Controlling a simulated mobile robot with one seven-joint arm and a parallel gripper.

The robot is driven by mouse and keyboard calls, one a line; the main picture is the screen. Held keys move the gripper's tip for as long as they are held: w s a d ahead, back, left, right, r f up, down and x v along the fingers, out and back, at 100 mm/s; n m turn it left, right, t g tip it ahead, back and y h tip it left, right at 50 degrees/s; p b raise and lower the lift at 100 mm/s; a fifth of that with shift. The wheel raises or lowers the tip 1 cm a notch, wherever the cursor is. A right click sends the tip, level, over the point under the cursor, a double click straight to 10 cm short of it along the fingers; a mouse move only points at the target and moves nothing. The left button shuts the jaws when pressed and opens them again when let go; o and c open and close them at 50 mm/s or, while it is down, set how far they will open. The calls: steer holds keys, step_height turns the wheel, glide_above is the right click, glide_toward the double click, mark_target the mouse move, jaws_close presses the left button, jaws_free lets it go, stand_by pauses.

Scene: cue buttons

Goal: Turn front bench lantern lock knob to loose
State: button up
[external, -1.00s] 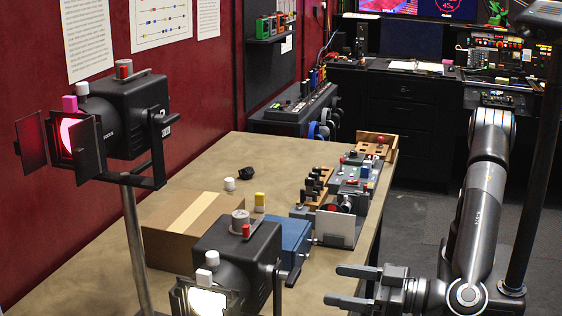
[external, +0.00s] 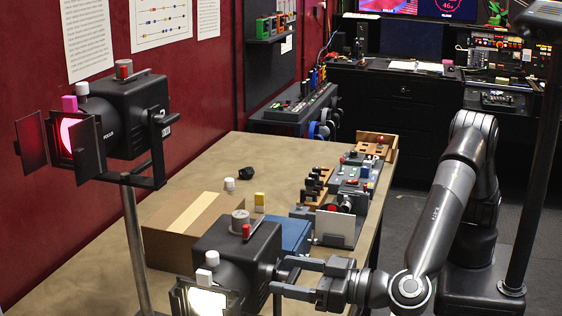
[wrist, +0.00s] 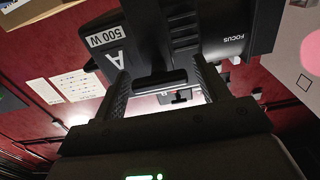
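The near black lantern (external: 238,250) stands at the bottom middle of the external view, with its lamp lit white. Its body also shows in the wrist view (wrist: 165,30), marked "A", "500 W" and "FOCUS". A dark bar-shaped lock knob (wrist: 160,80) sits on its side, between my fingertips in the wrist view. My gripper (external: 282,276) is at the lantern's right side, pointing left. It is open, with one finger on each side of the knob (wrist: 163,85) and small gaps visible. The knob is mostly hidden by my fingers in the external view.
A second lantern (external: 120,110) with red light stands on a pole at the left. A cardboard box (external: 170,238) and blue box (external: 296,232) lie beside the near lantern on the bench (external: 270,155). A dark pole (external: 535,160) stands to the right.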

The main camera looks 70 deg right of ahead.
steer(key=c, duration=0.8)
steer(key=shift+c, duration=0.2)
steer(key=shift+n, duration=0.3)
steer(key=n, duration=0.4)
steer(key=o, duration=1)
steer(key=shift+s, duration=0.1)
steer(key=s, duration=1)
steer(key=shift+s, duration=0.4)
